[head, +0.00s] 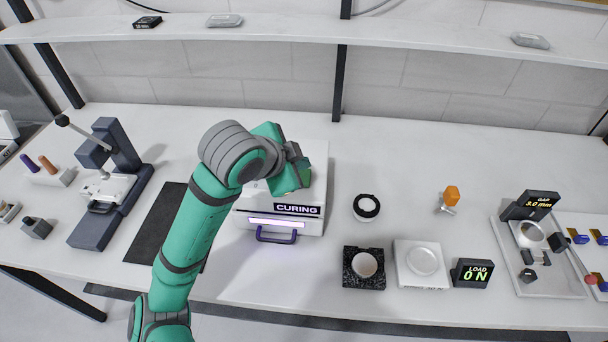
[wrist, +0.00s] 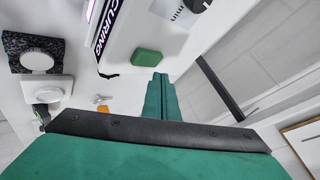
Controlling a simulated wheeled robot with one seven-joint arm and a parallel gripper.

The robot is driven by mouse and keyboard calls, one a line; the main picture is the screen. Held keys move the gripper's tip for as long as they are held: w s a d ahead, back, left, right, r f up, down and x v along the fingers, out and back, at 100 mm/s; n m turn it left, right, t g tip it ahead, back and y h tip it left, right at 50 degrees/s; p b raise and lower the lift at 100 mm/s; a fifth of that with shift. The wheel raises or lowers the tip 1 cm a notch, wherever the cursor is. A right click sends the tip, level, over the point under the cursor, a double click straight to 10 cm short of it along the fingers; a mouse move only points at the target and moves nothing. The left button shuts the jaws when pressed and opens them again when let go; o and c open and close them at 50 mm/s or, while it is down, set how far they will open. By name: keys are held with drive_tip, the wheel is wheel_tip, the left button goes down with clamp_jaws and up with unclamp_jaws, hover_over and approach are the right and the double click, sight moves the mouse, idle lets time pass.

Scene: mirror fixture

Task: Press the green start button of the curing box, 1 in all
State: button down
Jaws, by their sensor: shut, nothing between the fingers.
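The white curing box (head: 318,158) stands on the bench behind my arm, with a CURING label, a glowing strip and a purple handle on its front. In the wrist view its white top (wrist: 133,30) carries a raised green start button (wrist: 147,57) and part of a dial. My gripper (wrist: 160,78) is shut and empty. Its fingertips are just beside the green button in that view; I cannot tell the height gap, but they look apart. In the head view my gripper (head: 302,178) is over the box's right part and the button cannot be made out for certain.
A lever press (head: 105,175) stands left of the box. To the right are a black-ringed disc (head: 366,207), a black stone block (head: 364,278), a white dish plate (head: 422,263) and a load display (head: 473,273). A shelf (head: 270,28) runs above the bench.

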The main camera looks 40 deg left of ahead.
drive_tip(key=shift+r, duration=2.1)
